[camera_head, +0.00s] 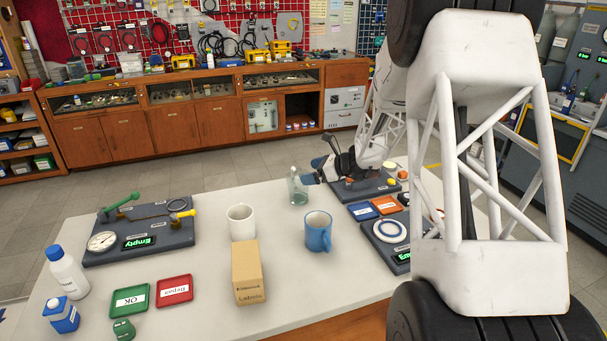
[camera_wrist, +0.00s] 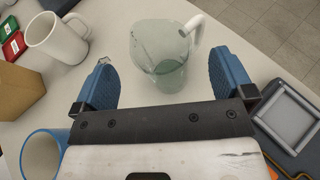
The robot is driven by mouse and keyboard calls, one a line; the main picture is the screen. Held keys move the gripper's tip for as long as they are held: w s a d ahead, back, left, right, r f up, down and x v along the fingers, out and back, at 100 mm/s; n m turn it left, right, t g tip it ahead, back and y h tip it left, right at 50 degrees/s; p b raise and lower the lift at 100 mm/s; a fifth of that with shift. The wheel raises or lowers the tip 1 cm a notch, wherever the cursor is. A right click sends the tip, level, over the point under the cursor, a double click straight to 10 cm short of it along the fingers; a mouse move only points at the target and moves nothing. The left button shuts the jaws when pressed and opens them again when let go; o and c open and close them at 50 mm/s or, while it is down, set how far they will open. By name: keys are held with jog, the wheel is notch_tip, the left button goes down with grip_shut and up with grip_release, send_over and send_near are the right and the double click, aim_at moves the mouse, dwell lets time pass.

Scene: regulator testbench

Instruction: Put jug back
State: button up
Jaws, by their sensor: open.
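The jug, a clear greenish glass vessel (camera_head: 298,190), stands upright on the white table near its far edge. In the wrist view the jug (camera_wrist: 160,55) shows a pale handle on its far right side. My gripper (camera_head: 314,175) is beside it. In the wrist view my gripper (camera_wrist: 164,72) has its two blue fingers spread wide, one on each side of the jug's near part. A gap shows between each finger and the glass. I cannot tell the exact height of the fingers against the jug.
A blue mug (camera_head: 319,236), a white mug (camera_head: 241,222) and a cardboard box (camera_head: 249,274) stand close by on the table. A grey panel with a gauge (camera_head: 140,238) lies at left. A grey panel with a ring (camera_head: 386,240) lies at right. Bare table lies left of the jug.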

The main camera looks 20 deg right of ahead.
jog(key=v, duration=0.7)
dwell(0.6)
jog(key=s+a+r+n+g+h, duration=0.25)
jog(key=s+a+r+n, duration=0.3)
jog(key=s+a, duration=0.45)
jog(key=s+a+r+n+g+h, duration=0.1)
jog(key=s+a+r+n+g, duration=0.5)
jog(key=s, duration=0.5)
jog(key=s+a+n+t+h, duration=0.1)
jog(key=s+a+n+h, duration=0.1)
jog(key=s+n, duration=0.5)
jog(key=s+a+n+t+h, duration=0.2)
jog(key=s+n+h, duration=0.3)
jog(key=s, duration=1.2)
jog(key=shift+s+n, duration=0.2)
jog(key=shift+n, duration=0.85)
